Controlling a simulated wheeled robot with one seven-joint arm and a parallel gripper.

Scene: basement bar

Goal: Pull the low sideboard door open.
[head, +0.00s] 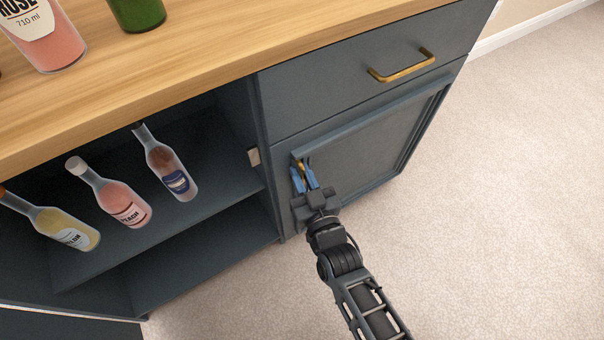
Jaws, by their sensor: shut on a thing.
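The low sideboard (210,75) is dark blue-grey with a light wood top. Its door (375,145) is a framed panel at the lower right, below a drawer. The door looks shut or nearly so; I cannot tell whether there is a small gap at its left edge. My gripper (304,174) is at the upper left of the door, with its blue fingers shut on the brass door handle (300,168). The fingers hide most of the handle.
The drawer (365,75) above has a brass handle (402,66). Open shelves at the left hold a yellow bottle (68,229), a pink bottle (122,203) and a blue-labelled bottle (172,170). More bottles stand on top. Carpet (490,220) in front and right is clear.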

